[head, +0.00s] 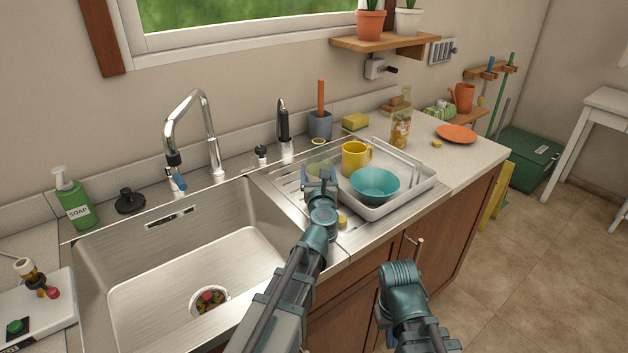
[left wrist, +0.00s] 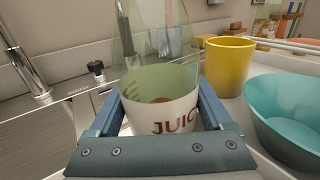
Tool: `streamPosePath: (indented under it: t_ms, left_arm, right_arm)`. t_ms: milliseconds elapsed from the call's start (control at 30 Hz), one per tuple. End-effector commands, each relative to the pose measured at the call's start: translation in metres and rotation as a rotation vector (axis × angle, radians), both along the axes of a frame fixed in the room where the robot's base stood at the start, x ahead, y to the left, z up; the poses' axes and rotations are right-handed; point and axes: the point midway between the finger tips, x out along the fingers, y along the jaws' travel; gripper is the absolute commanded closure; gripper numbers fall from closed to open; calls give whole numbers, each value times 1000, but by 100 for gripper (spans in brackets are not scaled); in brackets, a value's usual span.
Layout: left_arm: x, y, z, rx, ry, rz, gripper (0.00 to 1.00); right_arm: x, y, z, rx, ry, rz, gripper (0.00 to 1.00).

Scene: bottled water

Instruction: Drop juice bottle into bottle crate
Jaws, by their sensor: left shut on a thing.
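The juice bottle (left wrist: 160,112) is see-through pale green with a white band and red letters reading "JUIC". It stands between the two fingers of my left gripper (left wrist: 165,120), which is shut on it. In the head view my left gripper (head: 320,178) is at the near left edge of the dish tray, with the pale bottle (head: 318,162) showing faintly at its far side. My right gripper (head: 400,280) hangs low in front of the cabinet; its fingers are not clear. A dark green box (head: 530,158) with a white label stands on the floor at right; I cannot tell whether it is the crate.
A yellow mug (head: 355,158) and a teal bowl (head: 375,184) sit in the white dish tray (head: 428,180), close right of my left gripper. A tall glass bottle (head: 401,122) and an orange plate (head: 456,134) are beyond. The sink (head: 180,265) is left.

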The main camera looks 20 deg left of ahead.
Motion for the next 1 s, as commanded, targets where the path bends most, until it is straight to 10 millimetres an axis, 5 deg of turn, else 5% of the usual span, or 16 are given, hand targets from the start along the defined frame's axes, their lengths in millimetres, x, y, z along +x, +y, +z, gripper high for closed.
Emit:
streamPosePath:
  t_ms: [100, 533, 567, 600, 667, 1000]
  left_arm:
    - [-1, -6, -19, 0, 0, 0, 81]
    - [-2, -7, -22, 0, 0, 2, 81]
    - [-2, -7, -21, 0, 0, 2, 14]
    - [-2, -7, -20, 0, 0, 2, 6]
    - [-2, -7, -20, 0, 0, 2, 0]
    - [-2, -7, -16, 0, 0, 2, 0]
  right_arm:
    - [0, 0, -19, 0, 0, 0, 100]
    - [0, 0, -22, 0, 0, 0, 100]
    - [0, 0, -21, 0, 0, 0, 100]
    - [0, 0, -20, 0, 0, 0, 100]
    - [0, 0, -20, 0, 0, 0, 100]
    - [0, 0, -16, 0, 0, 0, 100]
